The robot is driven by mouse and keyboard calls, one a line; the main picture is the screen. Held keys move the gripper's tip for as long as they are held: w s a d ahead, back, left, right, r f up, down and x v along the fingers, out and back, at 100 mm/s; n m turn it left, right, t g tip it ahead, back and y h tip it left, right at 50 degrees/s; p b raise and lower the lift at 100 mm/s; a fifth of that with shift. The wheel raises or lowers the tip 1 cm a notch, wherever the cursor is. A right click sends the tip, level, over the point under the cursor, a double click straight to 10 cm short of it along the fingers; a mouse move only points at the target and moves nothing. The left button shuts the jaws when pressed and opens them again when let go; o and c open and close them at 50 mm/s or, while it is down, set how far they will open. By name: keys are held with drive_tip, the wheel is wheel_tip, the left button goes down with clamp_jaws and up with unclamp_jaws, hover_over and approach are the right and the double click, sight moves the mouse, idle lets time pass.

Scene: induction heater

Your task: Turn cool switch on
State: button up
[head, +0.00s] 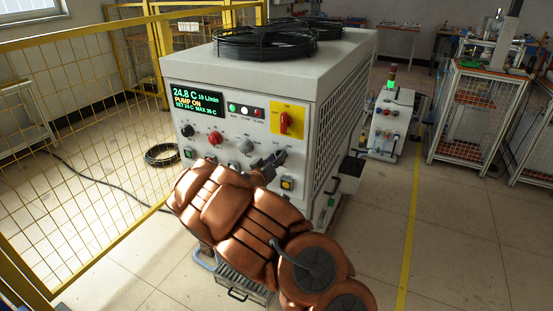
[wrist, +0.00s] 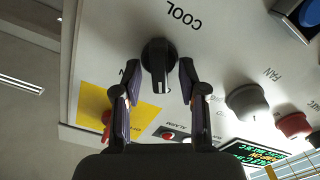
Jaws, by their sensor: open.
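The cool switch (wrist: 157,58) is a black rotary knob on the pale front panel, under the upside-down label COOL in the wrist view. Its pointer bar points toward the bottom of that view. My gripper (wrist: 159,72) is open, with one dark finger on each side of the knob and a small gap showing on both sides. In the head view my gripper (head: 268,165) is at the right part of the cabinet's front panel (head: 215,120), and it hides the cool switch there.
The panel display (head: 197,102) reads 24.8 C and PUMP ON. A red rotary switch on a yellow plate (head: 285,122), a grey knob (head: 246,146) and a red knob (head: 214,139) are nearby. A yellow mesh fence (head: 75,110) stands left. Floor at right is clear.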

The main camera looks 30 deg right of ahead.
drive_tip(key=shift+c, duration=0.2)
clamp_jaws()
drive_tip(key=shift+f+m+b, duration=0.1)
drive_tip(key=shift+m+b, duration=0.2)
drive_tip(key=shift+b, duration=0.25)
drive_tip(key=shift+s+d+m+b, duration=0.1)
drive_tip(key=shift+s+m+b, duration=0.1)
drive_tip(key=shift+m+b, duration=2.65)
drive_tip(key=shift+s+d+m+b, duration=0.1)
drive_tip(key=shift+s+m+b, duration=0.1)
drive_tip(key=shift+m+b, duration=2.65)
